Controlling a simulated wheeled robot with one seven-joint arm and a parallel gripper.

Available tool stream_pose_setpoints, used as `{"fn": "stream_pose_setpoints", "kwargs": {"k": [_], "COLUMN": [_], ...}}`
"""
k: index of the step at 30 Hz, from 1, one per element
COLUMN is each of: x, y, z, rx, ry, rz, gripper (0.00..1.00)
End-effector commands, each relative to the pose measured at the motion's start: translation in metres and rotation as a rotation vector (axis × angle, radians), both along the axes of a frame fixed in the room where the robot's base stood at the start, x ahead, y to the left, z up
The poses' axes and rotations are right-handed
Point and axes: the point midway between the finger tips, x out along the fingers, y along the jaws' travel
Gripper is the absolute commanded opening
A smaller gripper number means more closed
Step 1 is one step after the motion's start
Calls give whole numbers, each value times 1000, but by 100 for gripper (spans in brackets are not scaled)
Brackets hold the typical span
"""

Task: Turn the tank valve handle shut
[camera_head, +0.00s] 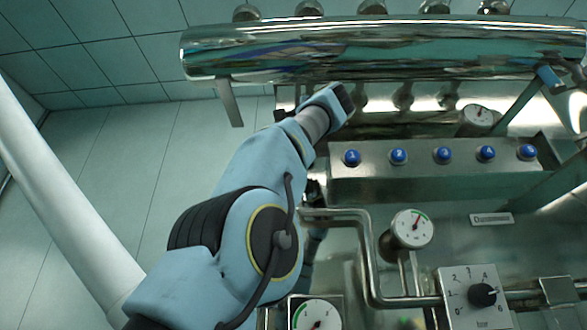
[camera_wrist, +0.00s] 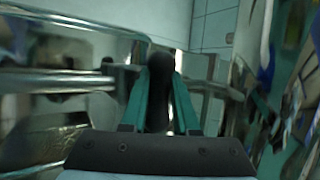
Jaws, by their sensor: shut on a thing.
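My gripper (camera_wrist: 160,104) shows in the wrist view with its two green fingers closed around a dark, upright, rounded piece (camera_wrist: 159,68), which looks like the tank valve handle. The piece is blurred, and its lower part sits between the fingers. In the head view my blue arm reaches up to the dark metal machine, and its end is by the machine's left side below the chrome cylinder. The fingers and the handle are hidden there behind my arm, so the handle's angle cannot be told.
The horizontal chrome cylinder (camera_head: 380,52) spans the top right. Below it are a panel with several blue buttons (camera_head: 398,157), a round gauge (camera_head: 412,228), a bent pipe (camera_head: 368,262) and a dial (camera_head: 483,294). Metal pipes (camera_wrist: 60,82) lie left of my fingers. The tiled floor (camera_head: 95,150) at left is clear.

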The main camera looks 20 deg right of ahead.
Motion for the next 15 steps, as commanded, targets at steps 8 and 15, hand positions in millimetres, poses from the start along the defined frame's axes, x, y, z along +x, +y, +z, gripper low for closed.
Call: {"fn": "stream_pose_setpoints", "kwargs": {"k": [8, 15], "x": [0, 0], "y": [1, 1], "z": [0, 0], "rx": [-5, -5], "ry": [3, 2], "rz": [1, 1], "gripper": [0, 42]}}
